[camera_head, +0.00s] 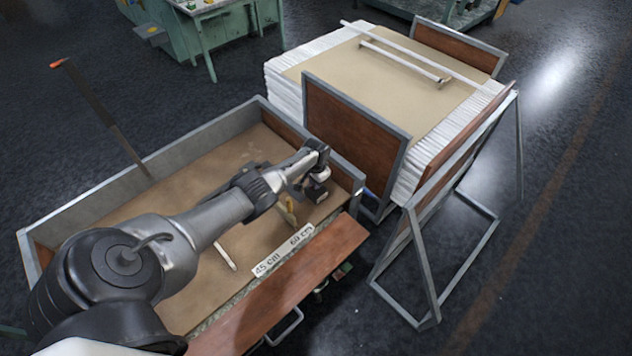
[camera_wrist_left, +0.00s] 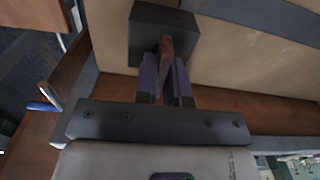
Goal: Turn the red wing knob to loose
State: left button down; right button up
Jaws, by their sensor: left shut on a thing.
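The red wing knob (camera_wrist_left: 166,46) shows in the left wrist view as a narrow red piece standing on a dark block (camera_wrist_left: 184,22). My left gripper (camera_wrist_left: 166,72) is shut on the knob, with one finger on each side of it. In the head view my left gripper (camera_head: 318,178) reaches over the right end of the wooden-floored tray (camera_head: 190,187), just above the dark block (camera_head: 318,194). There the knob is hidden by the gripper, so its turn angle cannot be read. My right gripper is not in view.
A strip marked 45 cm and 60 cm (camera_head: 284,250) lies along the tray's front side. A yellowish piece (camera_head: 287,216) and a pale rod (camera_head: 225,256) are inside. A white stack (camera_head: 385,75) with brown end boards stands behind, and a metal-framed stand (camera_head: 430,258) is at right.

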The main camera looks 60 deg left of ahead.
pick_arm(q)
jog(key=c, duration=1.2)
grip_release()
jog(key=shift+r+p, duration=0.35)
jog(key=shift+r, duration=0.15)
notch_tip(320, 180, up, 13)
jog(key=p, duration=0.4)
jog(key=shift+p, duration=0.3)
